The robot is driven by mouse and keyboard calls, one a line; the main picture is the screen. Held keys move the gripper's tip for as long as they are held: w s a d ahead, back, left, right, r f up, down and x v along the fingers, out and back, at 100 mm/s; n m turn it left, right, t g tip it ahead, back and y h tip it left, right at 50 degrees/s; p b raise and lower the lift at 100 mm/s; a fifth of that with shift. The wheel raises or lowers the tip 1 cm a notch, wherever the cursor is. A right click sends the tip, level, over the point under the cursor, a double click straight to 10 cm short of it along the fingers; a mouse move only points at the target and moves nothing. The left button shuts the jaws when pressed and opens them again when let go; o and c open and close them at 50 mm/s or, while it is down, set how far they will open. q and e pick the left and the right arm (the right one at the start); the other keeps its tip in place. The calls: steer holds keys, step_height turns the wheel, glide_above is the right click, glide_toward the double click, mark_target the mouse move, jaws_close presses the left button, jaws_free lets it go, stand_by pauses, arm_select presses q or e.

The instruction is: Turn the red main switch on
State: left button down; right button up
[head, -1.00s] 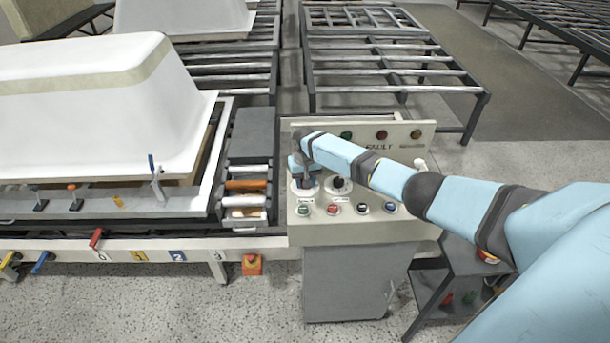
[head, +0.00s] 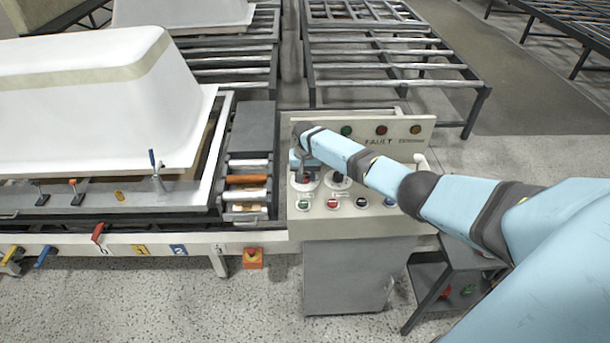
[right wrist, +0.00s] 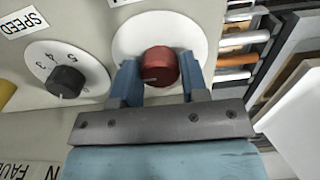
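The red main switch (right wrist: 160,66) is a round red knob on a white disc on the sloping control panel (head: 400,228). A pale mark on the knob points down and left in the right wrist view. My right gripper (right wrist: 160,78) has one blue finger on each side of the knob, and both look in contact with it. In the head view my right gripper (head: 304,172) is over the left part of the panel and mostly hides the switch. My left gripper is not in view.
The black speed dial (right wrist: 67,82) is beside the switch. Several coloured push buttons (head: 332,202) are below, and fault lamps (head: 381,130) are on the upright back plate. A roller conveyor (head: 247,181) and a white tub shell (head: 95,95) are to the left.

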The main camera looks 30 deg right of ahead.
steer(key=o, duration=0.3)
steer(key=shift+r, duration=0.15)
step_height(320, 180, up, 14)
steer(key=shift+f+b, duration=0.2)
steer(key=shift+b, duration=0.7)
steer(key=shift+f, duration=0.1)
